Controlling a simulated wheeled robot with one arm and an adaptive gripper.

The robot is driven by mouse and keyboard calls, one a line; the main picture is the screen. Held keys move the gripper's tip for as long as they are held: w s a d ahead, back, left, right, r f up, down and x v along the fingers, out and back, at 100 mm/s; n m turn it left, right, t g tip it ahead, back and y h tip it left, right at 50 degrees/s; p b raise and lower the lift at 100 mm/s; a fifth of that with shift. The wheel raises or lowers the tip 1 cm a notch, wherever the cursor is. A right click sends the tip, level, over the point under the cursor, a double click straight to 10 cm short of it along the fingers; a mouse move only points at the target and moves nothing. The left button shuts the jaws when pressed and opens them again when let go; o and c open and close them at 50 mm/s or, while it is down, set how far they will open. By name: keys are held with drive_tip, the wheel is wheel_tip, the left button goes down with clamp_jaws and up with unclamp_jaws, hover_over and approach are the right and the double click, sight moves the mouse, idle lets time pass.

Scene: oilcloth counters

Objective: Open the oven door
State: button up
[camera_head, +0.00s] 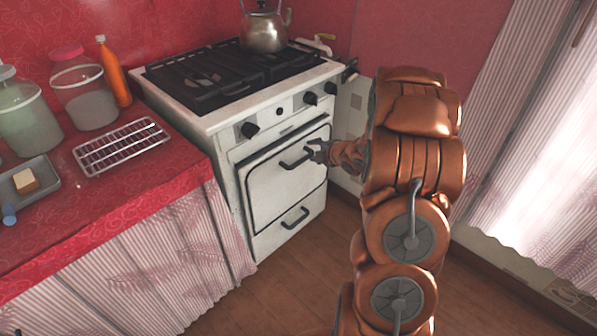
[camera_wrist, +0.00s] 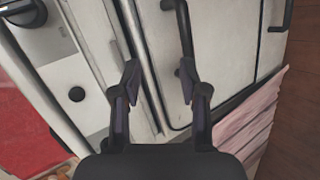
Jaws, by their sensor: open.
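The oven door (camera_head: 283,185) is the white upper front panel of the stove and looks closed. Its dark bar handle (camera_head: 297,158) runs across the upper part of the door. My gripper (camera_head: 316,151) is at the right end of this handle, in front of the door. In the wrist view my gripper (camera_wrist: 160,78) is open, with its two fingers apart. The door handle (camera_wrist: 184,28) shows there too, and its near end runs close to the right finger. I cannot tell whether they touch. My arm hides part of the stove's right side.
A lower drawer handle (camera_head: 295,218) sits below the door. Black knobs (camera_head: 250,130) line the panel above it. A kettle (camera_head: 265,30) stands on the hob. The red counter (camera_head: 100,215) with a wire rack (camera_head: 121,145) is at left. The wooden floor (camera_head: 285,285) before the stove is clear.

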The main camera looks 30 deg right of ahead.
sight(301, 163)
drive_tip(key=f+n+t+y+b, duration=0.1)
drive_tip(key=f, duration=0.1)
drive_tip(key=f+n+t+y+b, duration=0.1)
drive_tip(key=f, duration=0.1)
drive_tip(key=f+n+t+y+b, duration=0.1)
drive_tip(key=f, duration=0.1)
drive_tip(key=shift+s+a+f+n+y, duration=0.25)
drive_tip(key=shift+a+f+n+y, duration=0.05)
drive_tip(key=shift+a+f+n, duration=0.1)
drive_tip(key=shift+b+x, duration=0.35)
drive_tip(key=shift+x, duration=3.1)
drive_tip(key=shift+d, duration=0.1)
clamp_jaws()
